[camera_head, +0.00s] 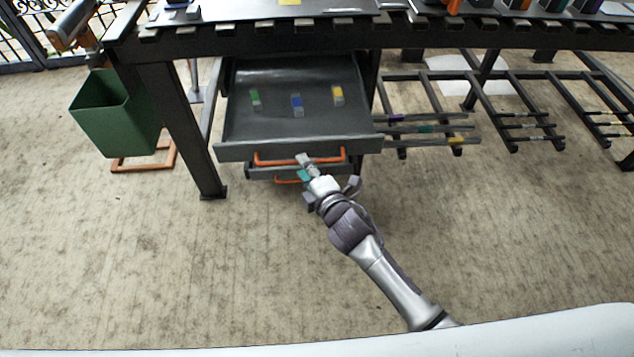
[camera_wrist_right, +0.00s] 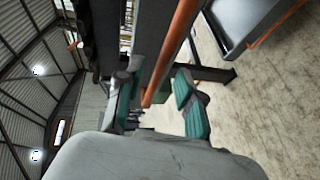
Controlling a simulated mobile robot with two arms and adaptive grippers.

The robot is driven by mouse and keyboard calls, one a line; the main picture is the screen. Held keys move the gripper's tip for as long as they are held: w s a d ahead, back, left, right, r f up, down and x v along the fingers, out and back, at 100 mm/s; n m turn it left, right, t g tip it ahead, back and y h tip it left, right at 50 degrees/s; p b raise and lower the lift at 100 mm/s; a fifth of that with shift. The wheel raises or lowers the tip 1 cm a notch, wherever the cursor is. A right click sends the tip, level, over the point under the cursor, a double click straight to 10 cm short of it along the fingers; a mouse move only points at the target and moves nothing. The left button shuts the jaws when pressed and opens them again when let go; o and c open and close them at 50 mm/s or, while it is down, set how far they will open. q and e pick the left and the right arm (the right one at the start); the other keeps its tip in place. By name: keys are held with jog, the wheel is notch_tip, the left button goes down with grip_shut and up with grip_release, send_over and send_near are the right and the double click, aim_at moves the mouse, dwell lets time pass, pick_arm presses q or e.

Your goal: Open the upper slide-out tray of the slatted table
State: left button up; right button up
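The upper slide-out tray (camera_head: 240,151) of the slatted table (camera_head: 180,120) stands far out from under the tabletop, and its inside shows. Its orange handle (camera_head: 275,161) runs along the front. My right gripper (camera_head: 305,168) is at this handle. In the right wrist view, the teal finger pads of the right gripper (camera_wrist_right: 160,97) are apart, with the orange handle (camera_wrist_right: 172,55) running between them and a gap beside it. I cannot tell whether a pad touches it. My left gripper is in neither view.
A green (camera_head: 255,99), a blue (camera_head: 297,105) and a yellow (camera_head: 338,95) item lie in the tray. A lower tray's orange handle (camera_head: 288,181) shows below. A green bin (camera_head: 115,115) hangs left. Dark racks (camera_head: 430,115) stand right. The floor in front is clear.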

jog(key=v, duration=0.9)
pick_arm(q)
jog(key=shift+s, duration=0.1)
